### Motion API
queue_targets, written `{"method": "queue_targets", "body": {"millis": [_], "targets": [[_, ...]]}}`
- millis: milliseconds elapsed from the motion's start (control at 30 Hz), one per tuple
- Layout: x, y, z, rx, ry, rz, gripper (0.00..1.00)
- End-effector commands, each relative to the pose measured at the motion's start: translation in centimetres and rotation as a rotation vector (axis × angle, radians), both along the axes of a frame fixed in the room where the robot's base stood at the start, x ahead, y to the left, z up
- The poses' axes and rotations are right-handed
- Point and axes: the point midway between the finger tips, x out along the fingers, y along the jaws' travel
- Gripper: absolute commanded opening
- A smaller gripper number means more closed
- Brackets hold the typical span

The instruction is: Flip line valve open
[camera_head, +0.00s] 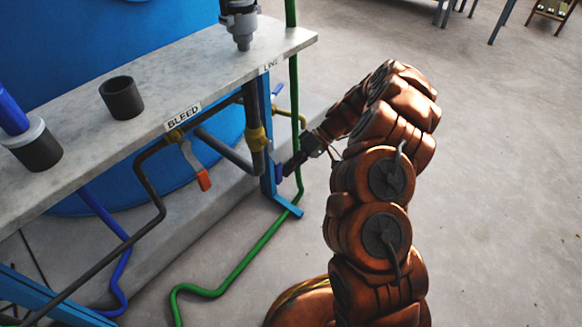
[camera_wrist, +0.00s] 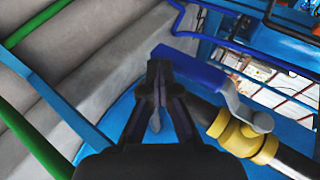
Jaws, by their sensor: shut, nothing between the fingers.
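The line valve shows in the wrist view with a blue handle (camera_wrist: 188,66), a grey lever and a yellow body (camera_wrist: 238,134) on a dark pipe. The fingers are shut and empty. The handle lies just right of the fingertips in the wrist view; whether they touch I cannot tell. The valve body is partly hidden in the head view.
The bleed valve's orange handle (camera_head: 203,180) hangs left of the line valve. A green pipe (camera_head: 293,90) runs close by my gripper. The stone tabletop (camera_head: 200,70) is above, with a blue tank (camera_head: 110,40) behind. Open floor (camera_head: 490,180) lies to the right.

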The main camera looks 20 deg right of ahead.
Motion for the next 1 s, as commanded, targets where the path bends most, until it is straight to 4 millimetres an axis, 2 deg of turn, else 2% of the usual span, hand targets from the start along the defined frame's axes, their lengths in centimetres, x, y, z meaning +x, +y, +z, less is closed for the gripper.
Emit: {"method": "queue_targets", "body": {"millis": [467,1000], "targets": [[0.1,-0.2,-0.1,0.0,0.001,0.002,0.0],[2.0,-5.6,0.0,-0.004,0.0,-0.002,0.0]]}}
